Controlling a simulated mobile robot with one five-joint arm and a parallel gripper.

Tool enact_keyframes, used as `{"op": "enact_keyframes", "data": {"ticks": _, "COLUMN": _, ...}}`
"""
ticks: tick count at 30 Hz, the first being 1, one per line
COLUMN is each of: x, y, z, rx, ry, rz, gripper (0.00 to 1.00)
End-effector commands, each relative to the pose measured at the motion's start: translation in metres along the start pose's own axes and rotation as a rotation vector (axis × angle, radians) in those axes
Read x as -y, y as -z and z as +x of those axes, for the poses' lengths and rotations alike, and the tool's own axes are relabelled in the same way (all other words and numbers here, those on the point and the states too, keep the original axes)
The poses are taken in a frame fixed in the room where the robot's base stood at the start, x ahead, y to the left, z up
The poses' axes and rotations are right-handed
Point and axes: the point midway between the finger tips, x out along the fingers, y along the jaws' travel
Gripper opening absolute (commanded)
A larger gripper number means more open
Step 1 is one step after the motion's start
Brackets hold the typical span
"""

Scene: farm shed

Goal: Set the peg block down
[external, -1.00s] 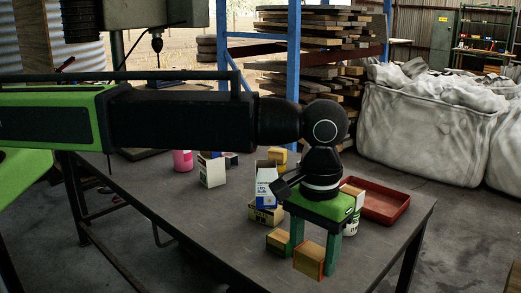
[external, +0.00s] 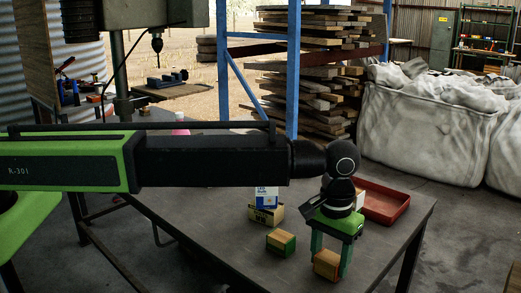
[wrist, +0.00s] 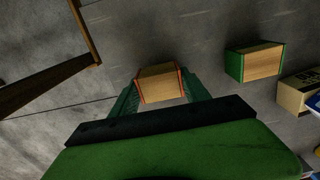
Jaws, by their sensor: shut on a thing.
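The peg block (external: 326,264), a light wooden block with orange end faces, is between my gripper's green fingers near the front right of the grey table. It also shows in the wrist view (wrist: 160,84), gripped at both ends. My gripper (external: 330,262) points down and is shut on it. I cannot tell whether the block's underside touches the tabletop. The fingers hide parts of its ends.
A similar wooden block with green ends (external: 281,242) lies to the left. Behind it is a yellowish carton (external: 265,215) with a blue-white box (external: 267,196) above it. A red tray (external: 384,203) lies behind my gripper. The table edge is close on the right.

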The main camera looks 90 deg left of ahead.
Motion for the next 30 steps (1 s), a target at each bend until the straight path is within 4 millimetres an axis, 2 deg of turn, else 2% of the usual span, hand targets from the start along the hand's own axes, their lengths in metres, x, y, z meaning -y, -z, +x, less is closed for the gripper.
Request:
{"op": "enact_keyframes", "data": {"ticks": 1, "x": -0.0001, "y": -0.0001, "z": 0.0128, "rx": 0.0, "ry": 0.0, "rz": 0.0, "gripper": 0.12}}
{"op": "enact_keyframes", "data": {"ticks": 7, "x": -0.0001, "y": -0.0002, "z": 0.0079, "rx": 0.0, "ry": 0.0, "rz": 0.0, "gripper": 0.12}}
{"op": "enact_keyframes", "data": {"ticks": 12, "x": -0.0001, "y": -0.0002, "z": 0.0132, "rx": 0.0, "ry": 0.0, "rz": 0.0, "gripper": 0.12}}
{"op": "enact_keyframes", "data": {"ticks": 13, "x": -0.0002, "y": -0.0002, "z": 0.012, "rx": 0.0, "ry": 0.0, "rz": 0.0, "gripper": 0.57}}
{"op": "enact_keyframes", "data": {"ticks": 17, "x": -0.0001, "y": -0.0002, "z": 0.0113, "rx": 0.0, "ry": 0.0, "rz": 0.0, "gripper": 0.74}}
{"op": "enact_keyframes", "data": {"ticks": 26, "x": -0.0002, "y": -0.0002, "z": 0.011, "rx": 0.0, "ry": 0.0, "rz": 0.0, "gripper": 0.76}}
{"op": "enact_keyframes", "data": {"ticks": 30, "x": -0.0002, "y": -0.0002, "z": 0.0039, "rx": 0.0, "ry": 0.0, "rz": 0.0, "gripper": 0.76}}
